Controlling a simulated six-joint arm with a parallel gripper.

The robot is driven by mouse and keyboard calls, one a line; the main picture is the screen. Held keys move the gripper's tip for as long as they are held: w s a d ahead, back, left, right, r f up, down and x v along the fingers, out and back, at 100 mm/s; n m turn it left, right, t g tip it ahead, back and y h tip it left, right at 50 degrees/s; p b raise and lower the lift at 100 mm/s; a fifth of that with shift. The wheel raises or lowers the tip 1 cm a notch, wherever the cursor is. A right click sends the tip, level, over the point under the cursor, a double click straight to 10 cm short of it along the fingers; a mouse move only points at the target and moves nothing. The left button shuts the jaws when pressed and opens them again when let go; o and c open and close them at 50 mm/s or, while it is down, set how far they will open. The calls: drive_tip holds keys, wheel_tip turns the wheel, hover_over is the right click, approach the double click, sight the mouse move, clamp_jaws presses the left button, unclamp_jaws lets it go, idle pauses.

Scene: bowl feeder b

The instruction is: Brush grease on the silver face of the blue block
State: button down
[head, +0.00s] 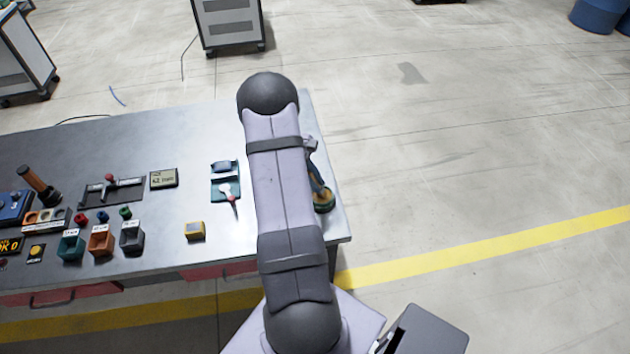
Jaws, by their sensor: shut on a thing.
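My gripper (311,145) shows only in part, just right of my arm, which hides the rest. It is shut on a slim blue thing, apparently the brush (317,173), that slants down toward a round green and yellow pot (324,200) near the bench's right edge. I cannot tell whether the brush's tip is in the pot.
A yellow box (195,230) stands nearer the front. Small bins (101,240), a display (164,178) and a slotted shifter plate (112,191) are to the left. The bench (180,130) is clear at the back.

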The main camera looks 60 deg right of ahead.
sight(315, 178)
drive_tip(key=shift+r+p, duration=2.55)
drive_tip(key=shift+r, duration=0.95)
drive_tip(key=w+a+f+n+t+h+b, duration=0.2)
drive_tip(key=w+a+n+b, duration=0.45)
drive_tip(key=w+a, duration=1.6)
drive_tip(key=s+a+n+t, duration=0.1)
drive_tip(key=s+a+n, duration=0.1)
drive_tip(key=a, duration=1.1)
drive_tip(key=s+a+r+m+g+y, duration=0.1)
drive_tip(key=s+a+r+m+g, duration=0.1)
drive_tip(key=s+m, duration=0.5)
drive_tip(key=shift+s+a+m+g+y, duration=0.4)
drive_tip(key=shift+a+m, duration=0.05)
drive_tip(key=shift+a, duration=0.25)
